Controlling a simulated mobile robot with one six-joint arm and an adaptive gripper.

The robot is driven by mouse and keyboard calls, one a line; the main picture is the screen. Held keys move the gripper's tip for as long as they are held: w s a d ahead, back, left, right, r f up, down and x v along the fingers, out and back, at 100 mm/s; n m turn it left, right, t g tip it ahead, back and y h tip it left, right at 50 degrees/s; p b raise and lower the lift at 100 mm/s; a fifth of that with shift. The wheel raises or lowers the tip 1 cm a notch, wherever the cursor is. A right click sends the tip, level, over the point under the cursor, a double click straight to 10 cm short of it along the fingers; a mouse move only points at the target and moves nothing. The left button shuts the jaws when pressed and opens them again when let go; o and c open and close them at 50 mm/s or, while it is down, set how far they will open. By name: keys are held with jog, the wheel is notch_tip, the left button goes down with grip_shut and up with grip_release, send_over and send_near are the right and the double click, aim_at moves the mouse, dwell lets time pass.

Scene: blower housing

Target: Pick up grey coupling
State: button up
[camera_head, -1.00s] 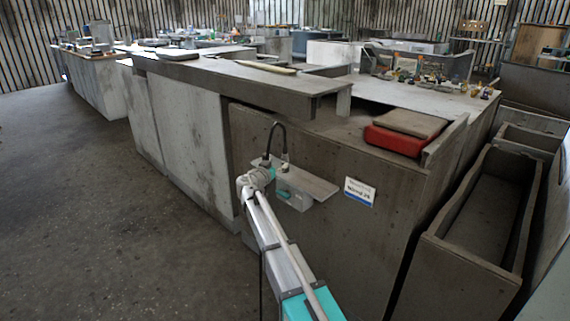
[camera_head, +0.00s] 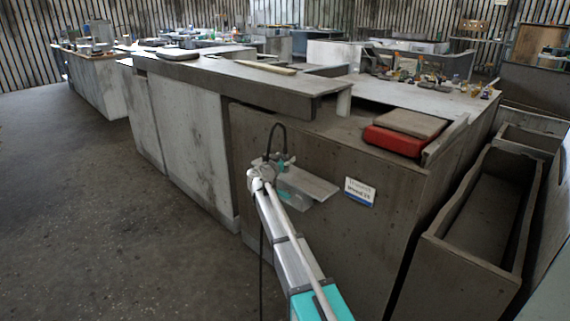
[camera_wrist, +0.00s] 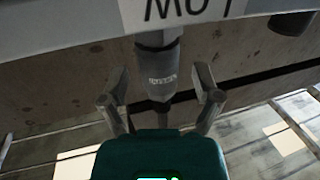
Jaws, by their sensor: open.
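A grey cylindrical part (camera_wrist: 161,66) with a small light label, which looks like the grey coupling, shows in the wrist view. It hangs below a pale shelf edge (camera_wrist: 75,38) bearing large dark lettering. My gripper (camera_wrist: 160,82) is open, with one finger on each side of the part and visible gaps to both fingers. How far the fingertips reach along it is hard to tell. In the head view my arm's end is at a small grey shelf (camera_head: 312,184) on the brown cabinet front. The part cannot be made out there, and the fingers are hidden.
A white and blue label (camera_head: 360,191) is on the cabinet front to the right. A red box (camera_head: 393,141) lies on the bench top. In the wrist view, another dark part (camera_wrist: 292,23) is at upper right.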

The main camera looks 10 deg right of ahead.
dwell(0.4)
grip_shut()
